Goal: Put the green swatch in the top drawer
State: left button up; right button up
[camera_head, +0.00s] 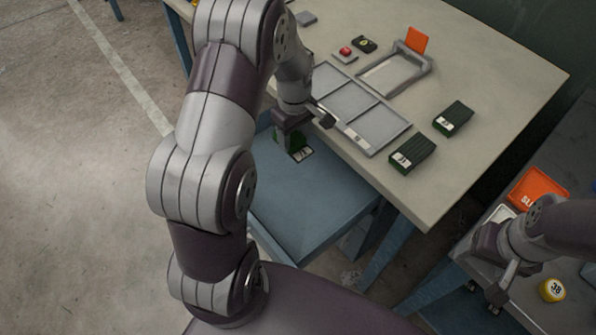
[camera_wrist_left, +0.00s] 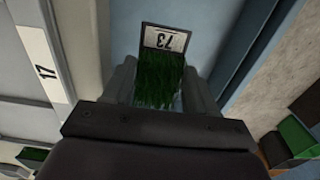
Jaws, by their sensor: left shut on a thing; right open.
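The green swatch (camera_wrist_left: 158,82) has a white number label on a dark end plate and sits between the fingers of my left gripper (camera_wrist_left: 160,92). In the head view my left gripper (camera_head: 291,138) is shut on this swatch (camera_head: 297,150), over the back part of the open blue drawer (camera_head: 310,208). I cannot tell whether the swatch touches the drawer floor. The drawer is pulled out from under the table's front edge and its visible floor looks empty. My right gripper (camera_head: 497,290) is open and empty at the lower right, near a second grey surface.
On the table (camera_head: 487,65) are a grey divided tray (camera_head: 372,122), two more green swatches (camera_head: 413,154) (camera_head: 454,118), a grey frame with an orange card (camera_head: 417,40), and a red button (camera_head: 345,51). An orange bin (camera_head: 538,188) and a yellow ball (camera_head: 551,290) are at right.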

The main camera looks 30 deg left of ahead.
aim_at(294, 139)
pick_arm(q)
notch_tip(294, 139, down, 16)
jog(key=shift+r+b, duration=0.1)
jog(key=shift+b, duration=0.55)
jog(key=o, duration=1.1)
notch_tip(294, 139, up, 12)
jog(key=shift+r+p, duration=0.1)
jog(key=shift+p, duration=0.4)
